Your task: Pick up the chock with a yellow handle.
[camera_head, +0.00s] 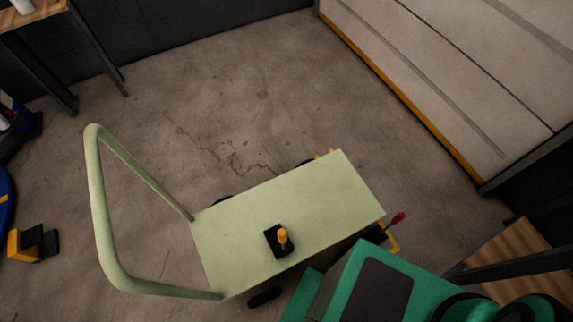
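The chock with a yellow handle (277,244) sits on the flat top of a pale green cart (345,185), nearer the cart's front edge in the picture. Its body is a small black block, and a short yellow knob stands up from it. Nothing covers it in this view. My gripper is not in view. Green and black parts at the lower right look like my own body, close to the cart's near right corner.
The cart has a tall tube handle (97,205) at its left. A yellow and black object (33,243) lies on the floor at the far left. A pale panelled structure (460,75) stands at the upper right. A table (35,14) stands at the upper left. The floor behind the cart is clear.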

